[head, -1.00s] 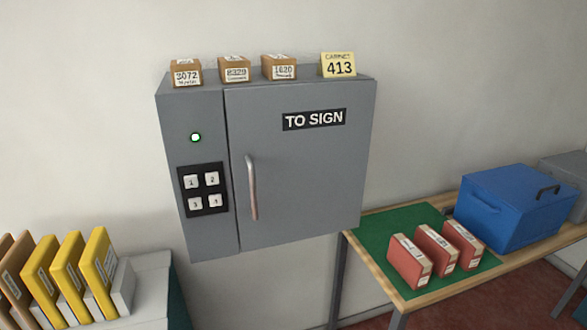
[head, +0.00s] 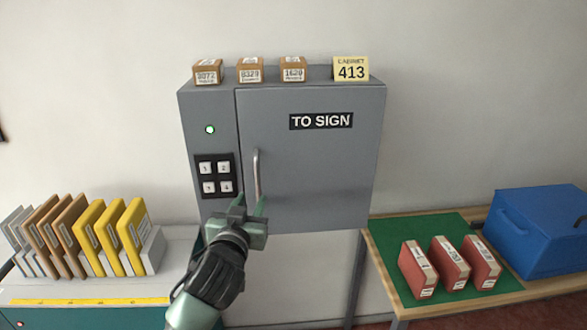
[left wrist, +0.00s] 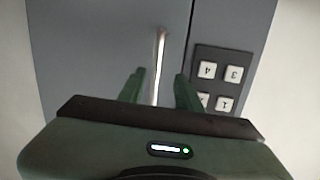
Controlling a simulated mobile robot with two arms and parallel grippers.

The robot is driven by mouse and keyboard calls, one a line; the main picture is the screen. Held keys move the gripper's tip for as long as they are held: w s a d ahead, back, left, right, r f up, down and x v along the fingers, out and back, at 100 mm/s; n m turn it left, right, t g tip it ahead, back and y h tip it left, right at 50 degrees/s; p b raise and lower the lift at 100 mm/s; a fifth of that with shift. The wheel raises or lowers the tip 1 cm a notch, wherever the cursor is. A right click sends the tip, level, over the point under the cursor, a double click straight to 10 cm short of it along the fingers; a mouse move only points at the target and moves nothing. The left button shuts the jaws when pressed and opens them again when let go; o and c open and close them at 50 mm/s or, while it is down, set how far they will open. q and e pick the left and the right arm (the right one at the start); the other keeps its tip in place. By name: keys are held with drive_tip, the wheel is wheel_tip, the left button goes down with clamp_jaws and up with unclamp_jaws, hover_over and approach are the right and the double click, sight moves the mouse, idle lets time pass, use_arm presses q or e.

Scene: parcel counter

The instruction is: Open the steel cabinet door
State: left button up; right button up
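The grey steel cabinet (head: 212,100) is on the wall, with its door (head: 310,165) labelled TO SIGN shut. A vertical metal handle (head: 256,172) is at the door's left side, beside a keypad (head: 215,176) and a lit green lamp (head: 210,129). My left gripper (head: 250,204) is in front of the handle's lower end. In the left wrist view its two fingers (left wrist: 158,88) are apart, with the handle (left wrist: 160,60) showing between them. I cannot tell if they touch it. My right gripper is not in view.
At right, a table with a green mat (head: 390,245) holds red parcels (head: 450,263) and a blue box (head: 535,230). At left, yellow and brown parcels (head: 127,238) stand in a rack.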

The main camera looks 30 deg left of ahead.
sight(257, 172)
use_arm(q)
wheel_tip(257, 172, up, 5)
drive_tip(key=s+d+t, duration=0.1)
drive_tip(key=shift+n, duration=0.3)
drive_tip(key=p+x, duration=0.2)
drive_tip(key=x, duration=0.4)
drive_tip(key=shift+w+a+r, duration=0.1)
drive_tip(key=shift+w+a, duration=0.1)
drive_tip(key=shift+w, duration=0.3)
drive_tip(key=shift+w+a, duration=0.15)
drive_tip(key=shift+c, duration=0.3)
clamp_jaws()
